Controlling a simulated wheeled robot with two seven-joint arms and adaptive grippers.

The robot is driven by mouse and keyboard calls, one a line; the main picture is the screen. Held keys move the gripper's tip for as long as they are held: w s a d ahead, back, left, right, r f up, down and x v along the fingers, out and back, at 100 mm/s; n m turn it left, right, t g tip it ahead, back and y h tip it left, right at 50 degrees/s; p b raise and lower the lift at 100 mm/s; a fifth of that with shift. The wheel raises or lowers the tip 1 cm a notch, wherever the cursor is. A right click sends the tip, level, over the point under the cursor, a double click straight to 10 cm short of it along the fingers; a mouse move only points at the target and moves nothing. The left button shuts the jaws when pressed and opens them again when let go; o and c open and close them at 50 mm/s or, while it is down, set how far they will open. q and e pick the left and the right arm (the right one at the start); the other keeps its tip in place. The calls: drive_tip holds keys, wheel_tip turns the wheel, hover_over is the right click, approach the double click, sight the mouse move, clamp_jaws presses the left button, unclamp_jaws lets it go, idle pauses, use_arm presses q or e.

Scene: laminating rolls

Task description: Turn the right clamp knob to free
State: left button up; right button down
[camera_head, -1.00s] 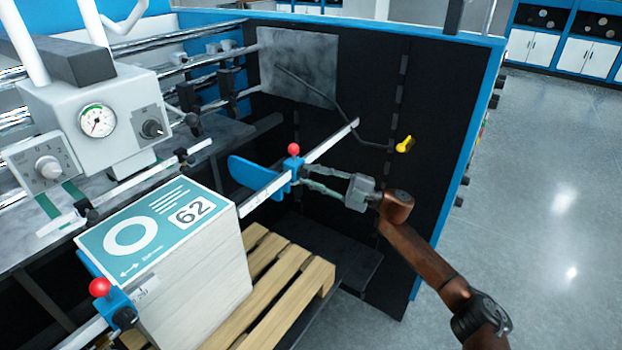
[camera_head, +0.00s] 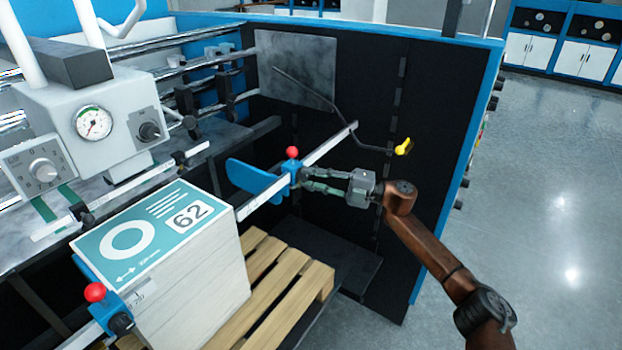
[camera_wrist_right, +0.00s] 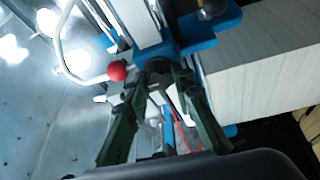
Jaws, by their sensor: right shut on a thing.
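The right clamp (camera_head: 291,172) is a blue block with a red ball on top, sitting on a pale ruled bar (camera_head: 330,145). A blue curved plate (camera_head: 250,178) extends to its left. My right gripper (camera_head: 306,180) reaches it from the right, its fingers shut at the block's near side. In the right wrist view, the dark round clamp knob (camera_wrist_right: 159,67) sits between the fingertips (camera_wrist_right: 160,78), against the blue block. The fingers partly cover the knob, and its marking cannot be read. My left gripper is not in view.
A tall paper stack (camera_head: 195,285) with a teal top sheet stands on a wooden pallet (camera_head: 285,305). A left clamp (camera_head: 112,308) with a red ball stands at its front. A yellow-handled lever (camera_head: 403,147) is on the dark panel behind my arm. Open floor lies right.

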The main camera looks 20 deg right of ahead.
drive_tip(key=c, duration=1.7)
unclamp_jaws()
drive_tip(key=shift+o, duration=0.2)
drive_tip(key=shift+d, duration=0.1)
drive_tip(key=v, duration=1.1)
drive_tip(key=shift+s+d, duration=0.2)
drive_tip(key=shift+d, duration=0.1)
drive_tip(key=shift+f, duration=0.1)
